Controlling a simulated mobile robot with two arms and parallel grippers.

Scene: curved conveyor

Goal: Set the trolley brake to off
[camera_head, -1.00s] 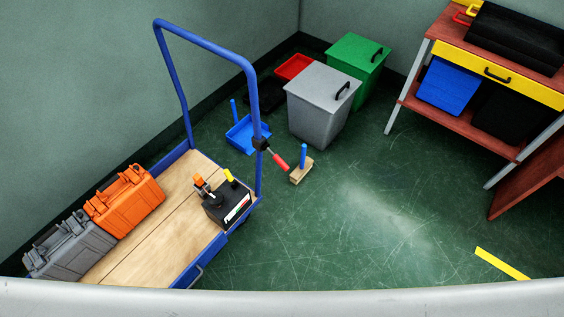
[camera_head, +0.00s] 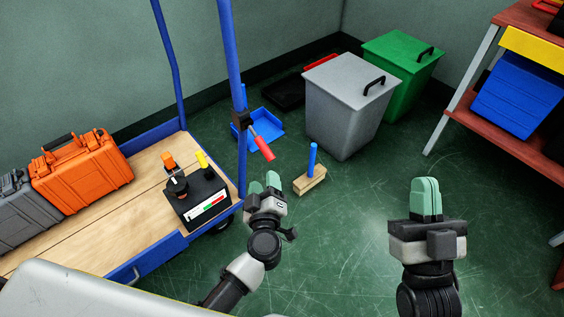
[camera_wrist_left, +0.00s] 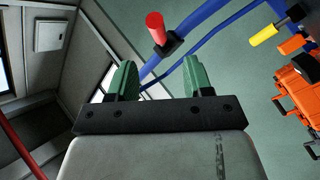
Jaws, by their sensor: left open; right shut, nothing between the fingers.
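The trolley (camera_head: 165,245) has a wooden deck, a blue frame and a blue upright handle. A red-handled lever (camera_head: 263,147) sticks out from a black clamp (camera_head: 241,120) on the near handle post, pointing down and right. The red grip (camera_wrist_left: 155,27) also shows in the left wrist view, beyond the fingers. A black box (camera_head: 198,196) with an orange knob, a yellow lever (camera_head: 202,160) and a red, white and green label sits on the deck. My left gripper (camera_head: 264,184) is open and empty, below the red lever in the head view. My right gripper (camera_head: 426,192) is shut and empty, farther right.
Orange (camera_head: 82,172) and grey (camera_head: 25,213) cases stand on the deck. A blue dustpan (camera_head: 266,124), a brush (camera_head: 311,179), a grey bin (camera_head: 345,105) and a green bin (camera_head: 403,60) are on the floor. A workbench (camera_head: 505,140) is at right.

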